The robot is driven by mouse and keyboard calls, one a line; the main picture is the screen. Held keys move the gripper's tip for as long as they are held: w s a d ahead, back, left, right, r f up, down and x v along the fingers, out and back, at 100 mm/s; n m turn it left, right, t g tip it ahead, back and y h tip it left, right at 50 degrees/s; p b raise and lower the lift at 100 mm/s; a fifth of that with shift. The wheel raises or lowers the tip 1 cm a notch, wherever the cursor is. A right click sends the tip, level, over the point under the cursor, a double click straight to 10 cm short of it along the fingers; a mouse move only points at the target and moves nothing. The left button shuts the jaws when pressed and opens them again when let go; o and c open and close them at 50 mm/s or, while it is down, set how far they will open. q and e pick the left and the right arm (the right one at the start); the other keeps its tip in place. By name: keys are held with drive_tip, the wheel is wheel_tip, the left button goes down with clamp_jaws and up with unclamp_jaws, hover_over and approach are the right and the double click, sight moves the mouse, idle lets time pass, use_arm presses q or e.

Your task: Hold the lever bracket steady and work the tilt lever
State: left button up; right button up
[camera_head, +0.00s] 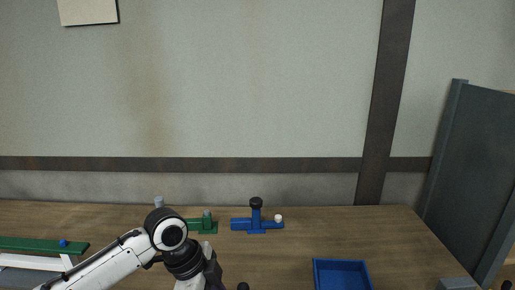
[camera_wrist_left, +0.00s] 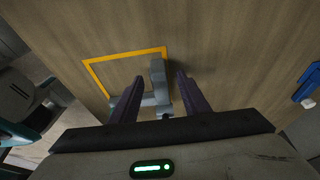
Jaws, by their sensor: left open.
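A grey L-shaped piece (camera_wrist_left: 158,88), which looks like the lever bracket, lies inside a yellow outlined square (camera_wrist_left: 97,79) on the wooden bench in the left wrist view. My left gripper (camera_wrist_left: 159,77) is open, its two dark fingers apart on either side of the upright grey part. I cannot tell whether they touch it. In the head view my left arm comes in at the bottom, and its fingers and the grey piece cannot be made out there. I cannot tell which part is the tilt lever. My right gripper is not in view.
A blue fixture (camera_head: 257,224) with a black knob stands at the back of the bench, beside a green fixture (camera_head: 208,226). A blue tray (camera_head: 341,264) sits to the right. A green bar (camera_head: 40,245) lies at left. The bench's right rear is clear.

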use_arm(q)
drive_tip(key=v, duration=1.1)
